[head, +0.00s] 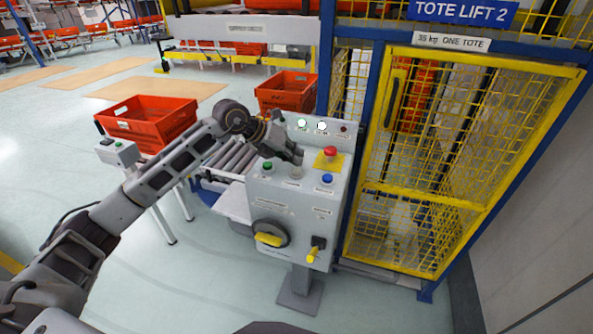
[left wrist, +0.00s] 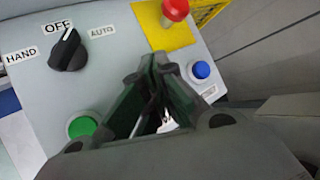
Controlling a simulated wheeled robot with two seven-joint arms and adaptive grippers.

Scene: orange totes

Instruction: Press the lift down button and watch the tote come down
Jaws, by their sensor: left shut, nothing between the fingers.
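The grey control panel (head: 290,205) stands in front of the lift cage. It carries a green button (head: 267,166), a pale button (head: 296,172), a blue button (head: 327,179) and a red mushroom button (head: 330,152) on a yellow plate. The button labels are too small to read. My left gripper (head: 298,156) is shut and empty, just above the pale button; I cannot tell if it touches. In the left wrist view its fingertips (left wrist: 157,62) lie between the green button (left wrist: 81,127) and the blue button (left wrist: 200,70). An orange tote (head: 412,100) shows behind the cage mesh.
The yellow mesh cage door (head: 450,135) under the "TOTE LIFT 2" sign (head: 463,11) is closed. A black selector (left wrist: 67,50) points to OFF. Orange totes (head: 150,122) stand by a roller conveyor (head: 225,158) at the left. Open floor lies front left.

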